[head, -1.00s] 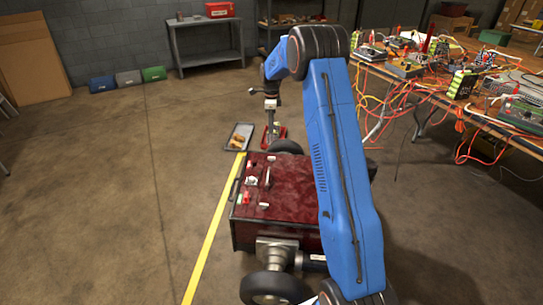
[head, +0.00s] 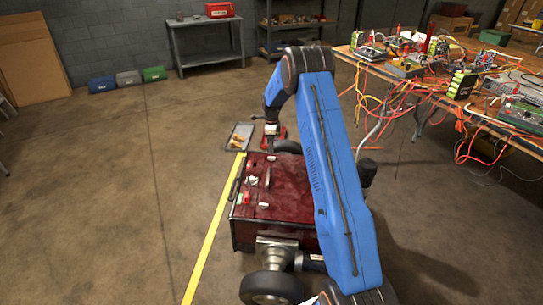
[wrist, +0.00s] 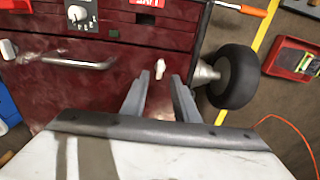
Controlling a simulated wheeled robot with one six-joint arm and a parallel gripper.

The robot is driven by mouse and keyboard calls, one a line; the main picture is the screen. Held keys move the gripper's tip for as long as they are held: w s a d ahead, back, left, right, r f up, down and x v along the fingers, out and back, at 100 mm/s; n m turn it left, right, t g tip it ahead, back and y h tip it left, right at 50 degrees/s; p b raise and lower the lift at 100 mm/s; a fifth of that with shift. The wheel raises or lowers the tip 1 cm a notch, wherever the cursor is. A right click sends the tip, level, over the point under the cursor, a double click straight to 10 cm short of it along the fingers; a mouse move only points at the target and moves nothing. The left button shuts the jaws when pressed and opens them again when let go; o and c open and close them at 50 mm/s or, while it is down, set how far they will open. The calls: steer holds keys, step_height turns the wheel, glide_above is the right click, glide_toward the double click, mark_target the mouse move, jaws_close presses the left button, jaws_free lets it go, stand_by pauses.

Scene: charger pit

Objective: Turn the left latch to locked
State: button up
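The dark red charger box (head: 285,200) stands on the floor, its control face up. In the wrist view, the box face (wrist: 115,80) has a metal handle (wrist: 80,62) with a small white latch on each side. One white latch (wrist: 161,68) lies just past my fingertips, between them in the picture; the other white latch (wrist: 8,48) is at the left edge. My gripper (wrist: 161,78) is open and empty, and no contact with the latch shows. In the head view my gripper (head: 271,151) is low at the box's far edge; the nearer latch (head: 263,205) shows there.
A white dial (wrist: 77,14) sits beside the handle. A black wheel (wrist: 232,78) sticks out past the box's edge. A red tray (wrist: 290,55) lies on the floor beyond the yellow line (head: 212,235). A cluttered wooden bench (head: 440,90) stands right; the floor on the left is clear.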

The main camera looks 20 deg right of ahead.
mark_target(271, 159)
steer(key=shift+f, duration=2.7)
jaws_close()
